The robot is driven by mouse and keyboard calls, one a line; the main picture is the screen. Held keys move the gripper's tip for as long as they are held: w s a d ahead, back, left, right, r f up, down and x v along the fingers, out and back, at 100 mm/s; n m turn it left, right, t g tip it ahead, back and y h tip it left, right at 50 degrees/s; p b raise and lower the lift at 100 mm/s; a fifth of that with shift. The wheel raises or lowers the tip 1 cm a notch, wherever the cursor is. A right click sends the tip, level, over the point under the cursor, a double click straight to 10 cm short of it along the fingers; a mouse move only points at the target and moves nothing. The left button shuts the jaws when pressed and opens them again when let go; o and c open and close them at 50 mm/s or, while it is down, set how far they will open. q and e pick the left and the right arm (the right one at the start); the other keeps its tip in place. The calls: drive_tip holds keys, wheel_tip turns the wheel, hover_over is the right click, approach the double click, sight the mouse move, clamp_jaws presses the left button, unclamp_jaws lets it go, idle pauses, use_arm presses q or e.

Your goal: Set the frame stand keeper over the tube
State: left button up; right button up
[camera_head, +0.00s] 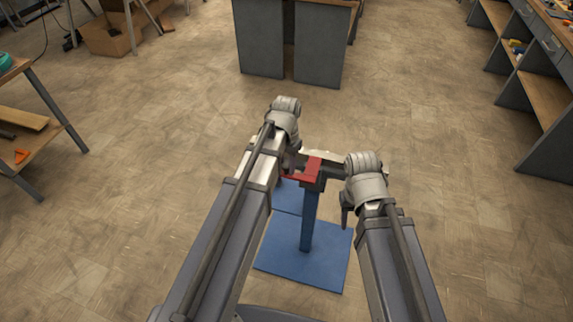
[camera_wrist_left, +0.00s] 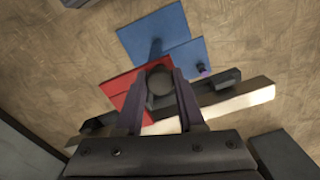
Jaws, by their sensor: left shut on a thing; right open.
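The red frame stand keeper (camera_head: 307,172) shows at the top of the blue stand post (camera_head: 308,222) in the head view. My left gripper (camera_head: 291,166) is beside its left end, partly hidden by my arm. In the left wrist view, the left fingers (camera_wrist_left: 159,78) are shut around a dark round part at the red keeper (camera_wrist_left: 122,80). The pale tube (camera_wrist_left: 235,104) runs across behind the fingers; a bit of it shows past the keeper in the head view. Whether the keeper touches the tube is hidden. My right gripper (camera_head: 345,208) is open and empty, right of the post.
The stand's blue base plate (camera_head: 300,262) lies on the floor, with another blue plate (camera_head: 288,198) behind it. A grey workbench (camera_head: 290,45) stands at the back, with a shelf unit (camera_head: 540,100) at right. The floor around is clear.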

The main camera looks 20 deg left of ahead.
use_arm(q)
clamp_jaws()
idle(0.8)
